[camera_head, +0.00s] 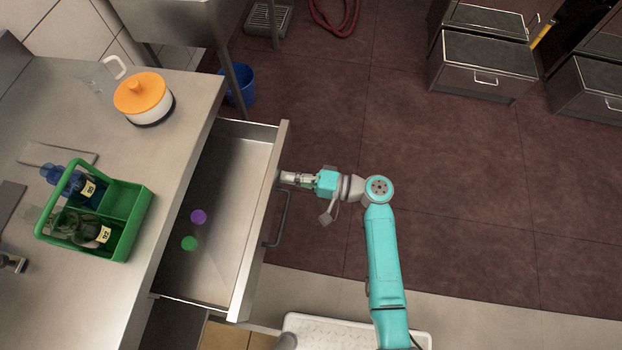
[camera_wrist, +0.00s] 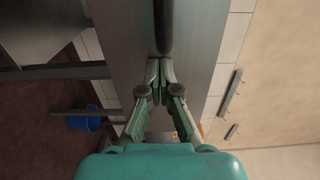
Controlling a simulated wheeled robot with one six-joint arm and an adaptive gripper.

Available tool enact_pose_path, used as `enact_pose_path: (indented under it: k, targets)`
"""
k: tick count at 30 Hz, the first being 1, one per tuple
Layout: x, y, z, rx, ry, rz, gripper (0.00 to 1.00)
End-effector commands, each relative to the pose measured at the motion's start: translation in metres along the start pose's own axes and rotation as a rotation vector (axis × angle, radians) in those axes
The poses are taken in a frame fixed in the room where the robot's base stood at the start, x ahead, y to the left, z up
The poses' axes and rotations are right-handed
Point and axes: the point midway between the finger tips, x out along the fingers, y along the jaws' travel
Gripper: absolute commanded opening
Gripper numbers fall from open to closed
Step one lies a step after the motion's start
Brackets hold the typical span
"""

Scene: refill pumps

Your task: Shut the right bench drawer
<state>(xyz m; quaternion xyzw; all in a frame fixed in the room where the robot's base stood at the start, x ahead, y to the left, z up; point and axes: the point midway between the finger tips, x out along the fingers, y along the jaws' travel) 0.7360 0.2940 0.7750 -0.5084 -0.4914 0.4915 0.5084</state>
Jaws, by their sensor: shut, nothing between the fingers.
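The grey bench drawer (camera_head: 228,165) is pulled out from the bench, with a purple disc (camera_head: 198,216) and a green disc (camera_head: 189,243) inside. Its front panel (camera_head: 262,225) carries a bar handle (camera_head: 280,222). My gripper (camera_head: 281,178) is at the outer side of the front panel, above the handle in the head view. In the wrist view my gripper (camera_wrist: 160,68) has its fingertips together with nothing between them, in front of a grey metal surface. A dark bar (camera_wrist: 164,25) lies just beyond the tips. I cannot tell whether the tips touch the panel.
On the bench top (camera_head: 150,215) stand a green caddy (camera_head: 127,220) with bottles, an orange-lidded pot (camera_head: 143,98) and a clear jug (camera_head: 101,78). A blue bucket (camera_head: 240,85) is on the floor behind the drawer. The dark floor (camera_head: 450,200) right of my arm is clear.

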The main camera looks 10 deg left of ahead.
Motion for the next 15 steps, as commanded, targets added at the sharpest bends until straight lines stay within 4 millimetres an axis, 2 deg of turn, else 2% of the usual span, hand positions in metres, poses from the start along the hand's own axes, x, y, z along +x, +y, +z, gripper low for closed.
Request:
enact_pose_path:
  k: [1, 3, 15]
  targets:
    - [0.017, 0.000, 0.001, -0.001, -0.007, 0.000, 0.00]
    - [0.037, 0.000, 0.002, -0.001, -0.007, 0.000, 0.00]
    - [0.142, -0.001, 0.001, -0.001, -0.004, -0.001, 0.00]
